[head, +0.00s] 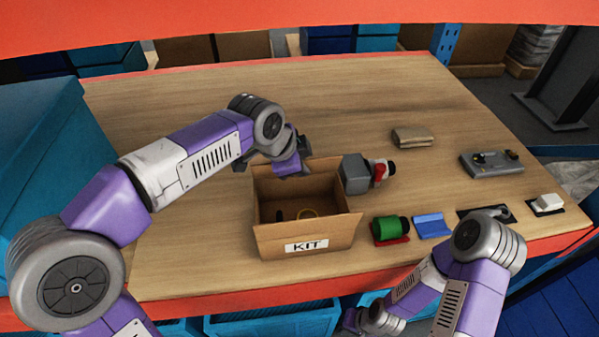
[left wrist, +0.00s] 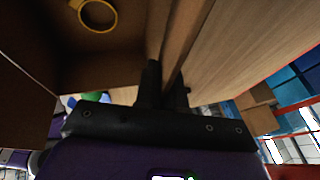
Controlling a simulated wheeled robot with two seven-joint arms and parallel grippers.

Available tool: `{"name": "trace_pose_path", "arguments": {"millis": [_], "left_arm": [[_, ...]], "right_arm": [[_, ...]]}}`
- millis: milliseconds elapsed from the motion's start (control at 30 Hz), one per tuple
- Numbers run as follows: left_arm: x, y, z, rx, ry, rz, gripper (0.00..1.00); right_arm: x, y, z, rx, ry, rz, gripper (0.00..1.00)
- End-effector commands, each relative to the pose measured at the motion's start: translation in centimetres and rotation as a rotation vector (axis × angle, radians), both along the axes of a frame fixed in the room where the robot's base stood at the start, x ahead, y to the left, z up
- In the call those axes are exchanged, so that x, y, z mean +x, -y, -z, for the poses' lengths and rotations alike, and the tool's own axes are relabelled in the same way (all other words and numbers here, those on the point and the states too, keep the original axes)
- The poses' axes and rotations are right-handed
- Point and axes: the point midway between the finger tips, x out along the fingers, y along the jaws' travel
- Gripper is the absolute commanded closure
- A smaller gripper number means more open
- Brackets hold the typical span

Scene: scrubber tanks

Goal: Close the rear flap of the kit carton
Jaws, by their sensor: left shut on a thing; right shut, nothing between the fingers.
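The kit carton (head: 262,240) is an open brown cardboard box with a "KIT" label on its front, standing in the middle of the table. Its rear flap (head: 328,168) stands up along the back edge. My left gripper (head: 291,172) is at the rear left of the carton, its fingers shut on the rear flap; in the left wrist view the fingers (left wrist: 165,88) straddle the cardboard edge. Inside the carton lie a yellow ring (left wrist: 115,14) and a dark item (head: 280,215). My right gripper (head: 352,318) is shut and empty, low in front of the table edge.
A grey block with a red and dark part (head: 356,173) is at the carton's right. A green cylinder (head: 388,229), blue item (head: 432,224), grey device (head: 490,164), white item (head: 547,203) and brown pouch (head: 412,136) lie further right. The table's back left is clear.

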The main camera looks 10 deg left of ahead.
Motion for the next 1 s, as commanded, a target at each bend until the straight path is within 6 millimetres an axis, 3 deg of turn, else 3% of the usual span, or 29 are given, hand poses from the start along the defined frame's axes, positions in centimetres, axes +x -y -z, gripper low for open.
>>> {"name": "trace_pose_path", "arguments": {"millis": [33, 233, 767, 800, 900, 1000], "left_arm": [[-0.2, 0.1, 0.4, 0.007, 0.027, 0.001, 1.00], [-0.5, 0.2, 0.3, 0.026, 0.093, 0.000, 1.00], [-0.5, 0.2, 0.2, 0.034, 0.120, -0.001, 1.00], [-0.5, 0.2, 0.2, 0.034, 0.120, -0.001, 0.88], [-0.5, 0.2, 0.2, 0.034, 0.119, -0.001, 0.73], [-0.5, 0.2, 0.2, 0.034, 0.119, -0.001, 0.70]], "right_arm": [[0.0, 0.0, 1.0, 0.000, 0.000, 0.000, 1.00], [0.0, 0.0, 2.1, 0.000, 0.000, 0.000, 1.00], [0.0, 0.0, 2.4, 0.000, 0.000, 0.000, 1.00], [0.0, 0.0, 2.4, 0.000, 0.000, 0.000, 1.00], [0.0, 0.0, 2.4, 0.000, 0.000, 0.000, 1.00], [0.0, 0.0, 2.4, 0.000, 0.000, 0.000, 1.00]]}}
